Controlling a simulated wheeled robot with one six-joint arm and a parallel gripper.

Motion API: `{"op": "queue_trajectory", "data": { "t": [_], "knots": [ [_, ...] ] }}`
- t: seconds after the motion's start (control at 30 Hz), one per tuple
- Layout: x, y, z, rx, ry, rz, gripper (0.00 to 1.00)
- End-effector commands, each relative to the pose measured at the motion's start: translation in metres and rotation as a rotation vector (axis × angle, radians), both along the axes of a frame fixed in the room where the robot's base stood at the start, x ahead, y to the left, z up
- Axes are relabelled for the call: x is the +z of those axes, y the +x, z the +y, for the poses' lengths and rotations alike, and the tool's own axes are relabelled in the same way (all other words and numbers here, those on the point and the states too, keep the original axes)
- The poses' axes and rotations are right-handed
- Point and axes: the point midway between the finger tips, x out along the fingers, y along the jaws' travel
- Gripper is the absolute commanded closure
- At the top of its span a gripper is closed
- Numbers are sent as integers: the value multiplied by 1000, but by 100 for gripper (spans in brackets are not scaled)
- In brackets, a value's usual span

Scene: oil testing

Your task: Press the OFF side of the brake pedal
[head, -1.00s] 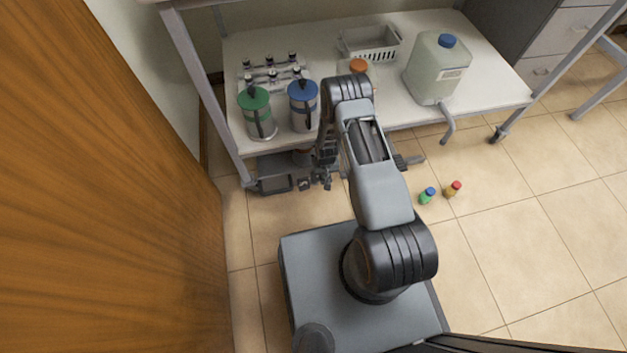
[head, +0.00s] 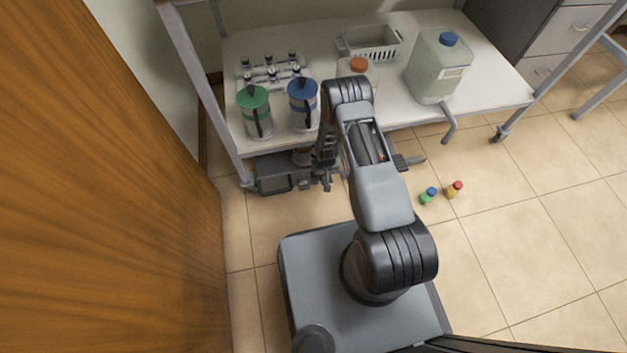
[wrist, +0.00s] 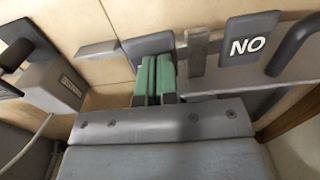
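In the wrist view a dark pedal plate lettered "NO" (wrist: 252,38), which reads as ON upside down, is at the upper right. A second dark plate (wrist: 148,45) is left of it, and its lettering is not visible. My gripper's two green-padded fingers (wrist: 155,78) are together and overlap the near part of this plate. I cannot tell whether they touch it. They appear to hold nothing. In the head view my gripper (head: 318,182) hangs low by the bench's lower left; the pedal cannot be made out there.
A bench (head: 395,105) holds a green-lidded jug (head: 257,120), a blue-lidded jug (head: 303,115), a white basket (head: 372,45) and a large canister (head: 435,75). A wooden panel (head: 110,200) stands left.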

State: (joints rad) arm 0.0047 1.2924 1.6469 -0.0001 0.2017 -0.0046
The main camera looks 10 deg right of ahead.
Motion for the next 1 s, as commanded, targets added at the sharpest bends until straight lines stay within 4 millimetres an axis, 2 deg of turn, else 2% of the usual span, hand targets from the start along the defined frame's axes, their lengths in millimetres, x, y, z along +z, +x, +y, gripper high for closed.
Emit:
{"op": "queue_trajectory", "data": {
  "t": [0.33, 0.53, 1.0],
  "knots": [
    [-7, 0, 0, 0, 0, 1, 100],
    [-3, 0, 0, 0, 0, 1, 100],
    [33, 0, 0, 0, 0, 0, 100]
  ]
}}
